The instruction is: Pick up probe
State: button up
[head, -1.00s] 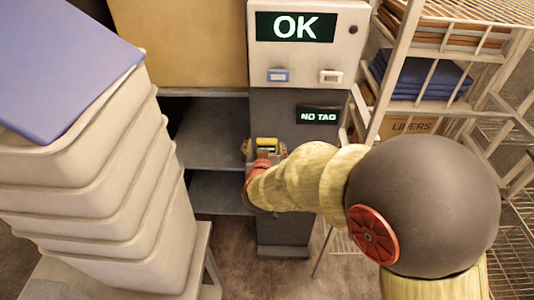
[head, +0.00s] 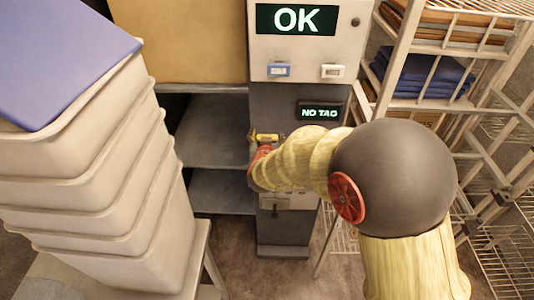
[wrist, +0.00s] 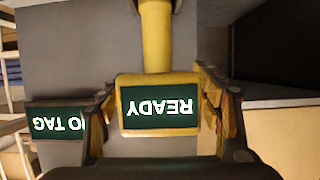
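The probe (wrist: 158,88) is yellow, with a round shaft and a boxy head whose dark green display reads READY, upside down in the wrist view. My gripper (wrist: 158,76) has a finger on each side of the probe's head, and both fingertips appear to press against its sides. In the head view the yellow probe (head: 265,137) shows small at the end of my arm, in front of the dark grey column. My gripper (head: 257,153) is partly hidden there by my own wrist.
A grey cabinet (head: 350,30) shows OK above a NO TAG display (head: 320,112). A pale panel (head: 290,201) sits lower on the column. Open dark shelves (head: 215,130) lie left of it. Stacked white bins (head: 100,190) stand left, a wire rack (head: 395,60) right.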

jog(key=c, duration=1.1)
jog(key=shift+c, duration=0.3)
jog(key=shift+r, duration=0.1)
